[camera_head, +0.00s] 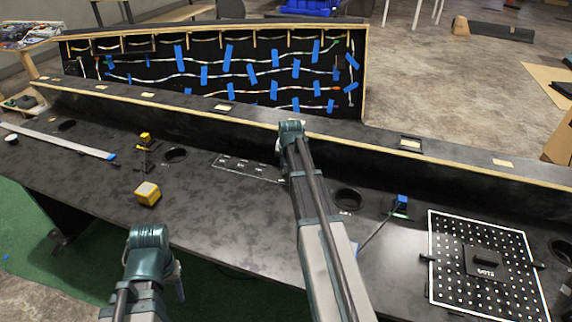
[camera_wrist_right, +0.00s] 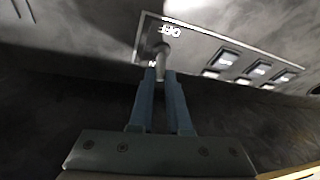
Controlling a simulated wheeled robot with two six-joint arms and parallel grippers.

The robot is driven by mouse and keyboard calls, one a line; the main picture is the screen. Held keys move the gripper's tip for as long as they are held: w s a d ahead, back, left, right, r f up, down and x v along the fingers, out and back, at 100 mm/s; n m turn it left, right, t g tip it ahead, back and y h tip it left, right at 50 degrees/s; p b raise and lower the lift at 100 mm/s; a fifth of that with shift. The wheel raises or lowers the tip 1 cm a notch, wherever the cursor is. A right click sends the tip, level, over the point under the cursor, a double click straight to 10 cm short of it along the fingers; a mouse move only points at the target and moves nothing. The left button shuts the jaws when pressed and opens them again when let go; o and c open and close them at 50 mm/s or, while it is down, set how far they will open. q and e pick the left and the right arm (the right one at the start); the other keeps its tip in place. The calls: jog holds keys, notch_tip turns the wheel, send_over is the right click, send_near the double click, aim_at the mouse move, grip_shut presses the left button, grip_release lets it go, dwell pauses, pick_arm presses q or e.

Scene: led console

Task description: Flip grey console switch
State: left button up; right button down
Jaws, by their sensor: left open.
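In the right wrist view, the grey switch (camera_wrist_right: 164,52) stands out from a white-outlined console panel (camera_wrist_right: 205,50), beside an upside-down "OFF" label. My right gripper (camera_wrist_right: 160,76) has its two blue-grey fingers at the switch's tip, with a narrow gap between them. The lever's end shows between the fingertips; whether they press on it I cannot tell. In the head view, the outlined panel (camera_head: 232,164) is on the black console, and my right arm hides its right end and the right fingertips. My left gripper (camera_head: 178,283) is open at lower left, in front of the console.
A row of small rectangular switches (camera_wrist_right: 258,70) lies beside the lever. On the console are a yellow block (camera_head: 147,194), round holes, a blue-topped part (camera_head: 401,203) and a perforated board (camera_head: 450,290). A raised ledge (camera_head: 450,172) runs behind the work surface.

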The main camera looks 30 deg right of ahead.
aim_at(283, 181)
jog(key=shift+s+a, duration=0.1)
dwell(0.3)
jog(key=shift+s+a+f+t+h+b, duration=0.25)
jog(key=shift+s+a+t+h+b, duration=0.15)
jog(key=shift+t+h+b, duration=0.4)
jog(key=t+h+b, duration=0.1)
jog(key=b, duration=0.2)
jog(key=s+a+t+h+b, duration=0.1)
jog(key=h+b, duration=0.1)
jog(key=b, duration=0.1)
jog(key=a+f+n+t+h+b, duration=0.1)
jog(key=t+b, duration=0.1)
jog(key=b, duration=0.2)
jog(key=shift+s, duration=0.25)
jog(key=shift+s+r+t+h+b, duration=0.15)
jog(key=shift+t+h+b, duration=0.5)
jog(key=shift+b, duration=0.4)
jog(key=c, duration=0.9)
grip_release()
jog(key=shift+o, duration=0.2)
jog(key=shift+r, duration=0.1)
